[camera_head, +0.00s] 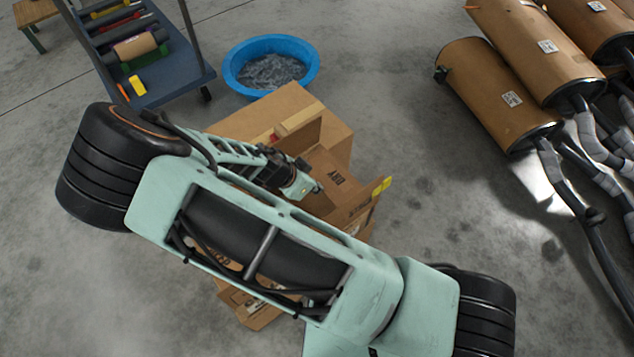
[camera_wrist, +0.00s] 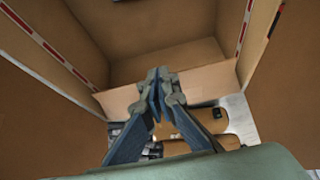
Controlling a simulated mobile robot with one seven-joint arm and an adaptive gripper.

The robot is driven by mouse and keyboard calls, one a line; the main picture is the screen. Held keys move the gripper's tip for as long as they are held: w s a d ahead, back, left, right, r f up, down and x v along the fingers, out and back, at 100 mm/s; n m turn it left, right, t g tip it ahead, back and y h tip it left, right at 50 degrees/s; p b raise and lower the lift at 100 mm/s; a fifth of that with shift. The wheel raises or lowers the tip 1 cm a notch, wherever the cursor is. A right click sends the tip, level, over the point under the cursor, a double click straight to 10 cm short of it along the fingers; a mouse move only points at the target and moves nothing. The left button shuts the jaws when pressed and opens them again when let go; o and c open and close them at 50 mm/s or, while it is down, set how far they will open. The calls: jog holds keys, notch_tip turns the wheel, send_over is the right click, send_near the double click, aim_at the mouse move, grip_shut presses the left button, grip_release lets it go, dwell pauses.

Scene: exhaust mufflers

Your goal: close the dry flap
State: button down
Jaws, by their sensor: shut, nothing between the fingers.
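An open cardboard box (camera_head: 328,132) stands on the floor, largely covered by my arm in the head view. A brown panel (camera_head: 337,178) on it carries dark print that looks like DRY, though it is small. A raised flap with yellow tape (camera_head: 381,186) stands at its right side. My gripper (camera_head: 316,187) is at the box opening, close to the printed panel. In the wrist view my gripper (camera_wrist: 160,78) is shut and empty, its tips overlapping a pale cardboard strip (camera_wrist: 205,82). I cannot tell whether they touch it. Which flap this strip is, I cannot tell.
In the wrist view, cardboard panels stand at left (camera_wrist: 50,110) and right (camera_wrist: 285,95). A blue tub (camera_head: 240,80) and a cart (camera_head: 160,75) stand behind the box. Large brown mufflers (camera_head: 495,95) lie at right. Grey floor is clear between box and mufflers.

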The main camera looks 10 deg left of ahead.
jog(key=shift+f, duration=0.25)
dwell(0.4)
